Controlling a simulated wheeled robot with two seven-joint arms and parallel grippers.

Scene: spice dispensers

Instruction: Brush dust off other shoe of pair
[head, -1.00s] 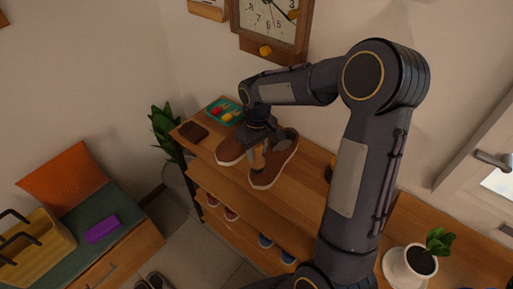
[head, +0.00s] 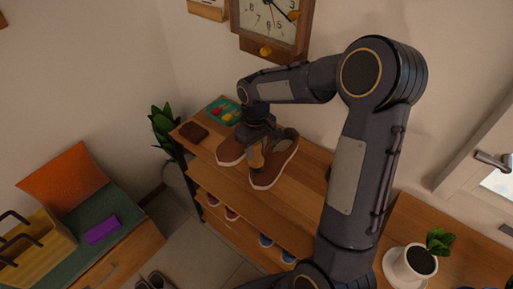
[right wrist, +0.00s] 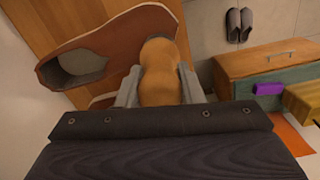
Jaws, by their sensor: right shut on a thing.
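A pair of brown shoes with pale soles stands on the wooden shelf top: the left shoe (head: 229,153) and the right shoe (head: 272,173). My right gripper (head: 257,140) is above the pair, between the two shoes, shut on a wooden brush (head: 257,157). The brush is close against the inner side of the right shoe; I cannot tell whether it touches. In the right wrist view the rounded brush handle (right wrist: 163,72) sits between the fingers, with a shoe (right wrist: 115,32) beside it. The bristles are hidden. My left gripper is not in view.
A dark brown wallet-like item (head: 194,132) and a green tray (head: 223,110) with small coloured things lie at the shelf's left end. More shoes sit on the lower shelf. A white cup with a plant (head: 410,265) stands at right. A clock (head: 272,20) hangs behind.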

